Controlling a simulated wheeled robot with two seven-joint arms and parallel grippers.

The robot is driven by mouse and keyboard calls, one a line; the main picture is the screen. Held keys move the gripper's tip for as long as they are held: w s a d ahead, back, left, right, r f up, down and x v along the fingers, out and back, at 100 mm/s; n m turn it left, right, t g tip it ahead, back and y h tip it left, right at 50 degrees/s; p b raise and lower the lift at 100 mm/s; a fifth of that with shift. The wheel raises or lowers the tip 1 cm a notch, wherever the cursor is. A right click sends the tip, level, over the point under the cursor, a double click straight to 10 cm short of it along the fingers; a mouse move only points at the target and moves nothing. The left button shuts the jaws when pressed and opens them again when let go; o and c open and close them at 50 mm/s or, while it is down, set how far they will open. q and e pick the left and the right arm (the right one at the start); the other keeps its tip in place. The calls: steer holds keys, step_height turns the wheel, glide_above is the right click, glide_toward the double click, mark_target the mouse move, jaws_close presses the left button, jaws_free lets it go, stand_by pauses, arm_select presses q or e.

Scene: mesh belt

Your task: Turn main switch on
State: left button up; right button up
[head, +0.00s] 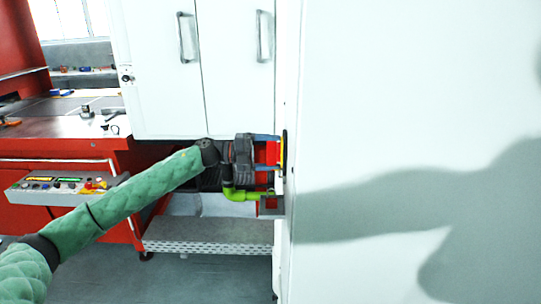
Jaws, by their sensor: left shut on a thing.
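The main switch (271,153) is a red handle on a yellow and black plate (284,152). It is on the edge of the large white cabinet side, right of the picture's middle. My left gripper (276,153) reaches it from the left and is shut on the red handle, with one blue finger above and one below. The fingers partly cover the handle, and the plate is seen nearly edge-on, so the handle's turn angle is hard to tell. My right gripper is not in view.
A white cabinet side (410,100) fills the right. White doors with grey handles (187,38) stand behind my left gripper. A control panel (68,186) with buttons is at the left, below a red-framed bench (60,126). A grey metal step (205,232) lies below my arm.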

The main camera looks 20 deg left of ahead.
arm_select(q)
steer(key=shift+f, duration=0.1)
steer(key=o, duration=1)
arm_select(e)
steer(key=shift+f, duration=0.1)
arm_select(q)
steer(key=shift+s+a, duration=0.1)
steer(key=shift+a, duration=0.2)
steer(key=b+v, duration=0.2)
steer(key=v, duration=0.5)
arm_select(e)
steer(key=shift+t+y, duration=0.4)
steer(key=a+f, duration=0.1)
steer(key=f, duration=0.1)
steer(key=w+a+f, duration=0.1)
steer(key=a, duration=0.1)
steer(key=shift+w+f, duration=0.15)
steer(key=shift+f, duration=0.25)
arm_select(q)
steer(key=shift+a, duration=0.1)
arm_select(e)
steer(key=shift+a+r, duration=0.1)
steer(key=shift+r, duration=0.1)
